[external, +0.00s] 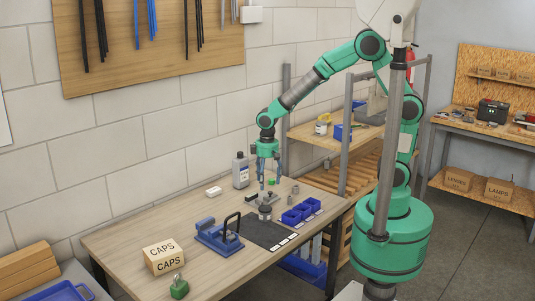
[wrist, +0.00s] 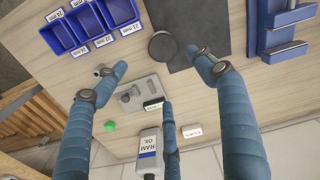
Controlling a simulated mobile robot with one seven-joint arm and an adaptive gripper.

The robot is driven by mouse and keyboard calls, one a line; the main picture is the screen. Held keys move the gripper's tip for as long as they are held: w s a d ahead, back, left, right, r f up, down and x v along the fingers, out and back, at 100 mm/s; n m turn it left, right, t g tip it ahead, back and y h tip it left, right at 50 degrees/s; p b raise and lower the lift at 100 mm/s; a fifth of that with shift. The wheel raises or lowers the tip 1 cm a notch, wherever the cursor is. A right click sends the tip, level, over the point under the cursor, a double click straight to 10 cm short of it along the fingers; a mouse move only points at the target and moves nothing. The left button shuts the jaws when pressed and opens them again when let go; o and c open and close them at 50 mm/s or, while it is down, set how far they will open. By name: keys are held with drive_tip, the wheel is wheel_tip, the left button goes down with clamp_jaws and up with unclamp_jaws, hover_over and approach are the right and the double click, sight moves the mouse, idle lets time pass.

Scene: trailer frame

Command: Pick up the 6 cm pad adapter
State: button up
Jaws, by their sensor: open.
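A round, dark grey disc-topped piece (wrist: 162,46) stands at the edge of a black mat in the wrist view. It looks like the pad adapter, but I read no size on it. In the external view it appears as a short grey cylinder (external: 265,212) on the bench. My gripper (external: 266,176) points down above the bench, behind that piece. In the wrist view its blue fingers (wrist: 160,85) are spread wide and hold nothing. A grey metal plate with small parts (wrist: 134,90) lies between the fingers; the disc lies beyond it, not between the fingertips.
Blue labelled bins (wrist: 90,22) stand beside the mat (external: 268,234). A blue fixture (external: 218,236) stands on the other side.

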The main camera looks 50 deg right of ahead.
sight(265, 208)
drive_tip(key=shift+a+f, duration=0.6)
drive_tip(key=shift+f, duration=0.25)
drive_tip(key=shift+f, duration=0.1)
drive_tip(key=shift+f+b, duration=0.6)
drive_tip(key=shift+f, duration=3.6)
drive_tip(key=shift+d+f+b, duration=0.1)
drive_tip(key=shift+f+b, duration=0.45)
drive_tip(key=shift+f, duration=2.1)
drive_tip(key=shift+c, duration=0.3)
drive_tip(key=shift+r, duration=0.1)
drive_tip(key=c, duration=1.7)
